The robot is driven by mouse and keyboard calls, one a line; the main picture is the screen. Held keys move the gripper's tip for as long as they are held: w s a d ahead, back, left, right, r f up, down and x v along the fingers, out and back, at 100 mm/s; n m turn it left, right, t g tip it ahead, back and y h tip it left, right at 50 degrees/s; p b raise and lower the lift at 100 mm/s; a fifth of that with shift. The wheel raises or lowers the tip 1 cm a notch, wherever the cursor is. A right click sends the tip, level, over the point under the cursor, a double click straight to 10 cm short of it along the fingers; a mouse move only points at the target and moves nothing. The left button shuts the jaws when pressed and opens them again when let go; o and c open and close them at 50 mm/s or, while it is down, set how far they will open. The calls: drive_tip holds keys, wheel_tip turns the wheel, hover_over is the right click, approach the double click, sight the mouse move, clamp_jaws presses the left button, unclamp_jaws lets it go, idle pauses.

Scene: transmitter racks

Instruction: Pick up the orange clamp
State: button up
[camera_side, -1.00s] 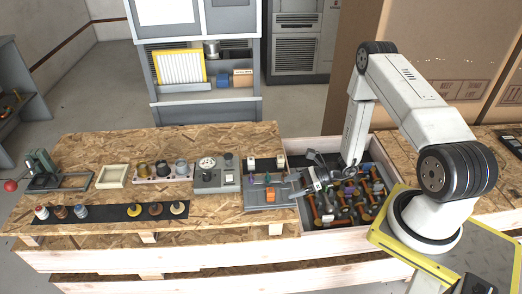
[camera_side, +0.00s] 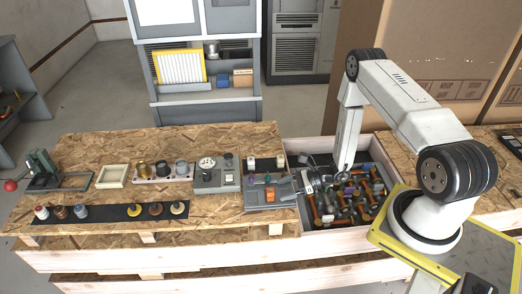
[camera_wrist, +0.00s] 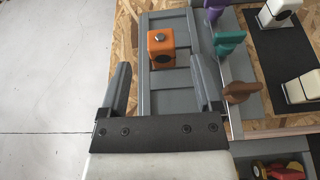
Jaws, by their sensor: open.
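The orange clamp (camera_wrist: 161,47) is a small block with a dark round hole, on a grey slotted tray (camera_wrist: 163,82) in the wrist view. In the side view the clamp is a small orange spot (camera_side: 271,194) on the grey tray. My gripper (camera_wrist: 160,62) is open and empty. In the wrist view its two fingers lie left and right of the clamp's line, with the clamp just beyond the tips. I cannot tell the height gap. In the side view my gripper (camera_side: 300,184) is at the tray's right side.
Purple (camera_wrist: 214,8), teal (camera_wrist: 228,42) and brown (camera_wrist: 246,91) clamps sit right of the orange one in the wrist view. White-and-black blocks lie on a dark strip beyond them. A wooden bin (camera_side: 330,240) of mixed parts is right of the tray. Pale floor lies left.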

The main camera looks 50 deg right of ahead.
sight(270, 192)
drive_tip(key=shift+x, duration=2.55)
drive_tip(key=shift+r, duration=0.1)
drive_tip(key=shift+c, duration=0.2)
clamp_jaws()
